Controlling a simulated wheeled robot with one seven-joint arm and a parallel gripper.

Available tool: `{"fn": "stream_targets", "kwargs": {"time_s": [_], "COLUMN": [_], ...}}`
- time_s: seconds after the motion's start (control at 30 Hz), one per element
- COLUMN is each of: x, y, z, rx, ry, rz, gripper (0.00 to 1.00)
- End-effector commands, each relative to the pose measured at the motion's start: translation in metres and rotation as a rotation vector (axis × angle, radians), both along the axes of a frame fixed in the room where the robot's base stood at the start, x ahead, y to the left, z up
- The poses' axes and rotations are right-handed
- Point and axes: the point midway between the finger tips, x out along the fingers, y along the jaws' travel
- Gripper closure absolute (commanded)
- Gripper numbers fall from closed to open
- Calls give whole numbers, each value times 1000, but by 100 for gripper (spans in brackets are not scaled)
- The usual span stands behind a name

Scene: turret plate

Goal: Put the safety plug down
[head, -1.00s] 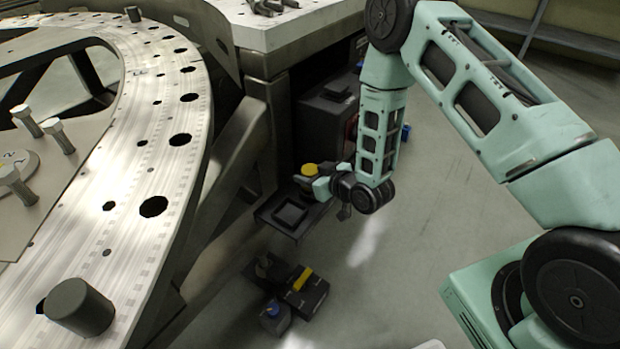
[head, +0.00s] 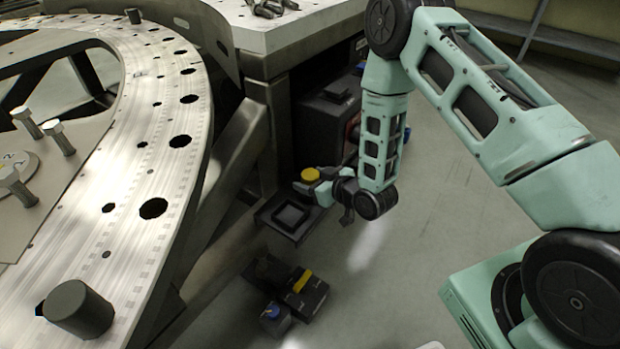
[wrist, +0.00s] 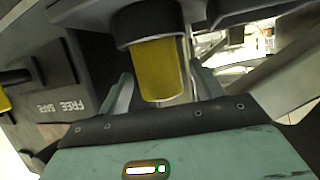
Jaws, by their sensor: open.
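The safety plug, a yellow cylinder (wrist: 160,70) with a black collar, shows in the wrist view between the two fingers. My gripper (wrist: 163,92) is open, with a finger on either side of the yellow part and a visible gap at least on the right. In the head view the yellow top of the plug (head: 310,174) is at my gripper (head: 318,187), above a dark tray-like plate with a square recess (head: 289,216). Whether the plug rests on anything is hard to tell.
A dark panel marked FREE SAFE (wrist: 62,105) is at left in the wrist view. The large metal ring (head: 150,150) and its support frame stand left of my arm. Dark boxes with yellow and blue parts (head: 303,290) lie lower down.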

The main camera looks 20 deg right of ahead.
Motion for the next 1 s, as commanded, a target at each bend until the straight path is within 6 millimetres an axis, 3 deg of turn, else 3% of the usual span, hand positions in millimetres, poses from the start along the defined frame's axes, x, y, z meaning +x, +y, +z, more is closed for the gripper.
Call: {"fn": "stream_targets", "kwargs": {"time_s": [0.4,0.63,0.77,1.0], "x": [-71,-89,-86,-84], "y": [-33,-41,-31,17], "z": [32,41,49,86], "rx": [0,-2,-22,-142], "ry": [3,1,34,247], "rz": [-3,0,23,109], "gripper": [34,34,34,34]}}
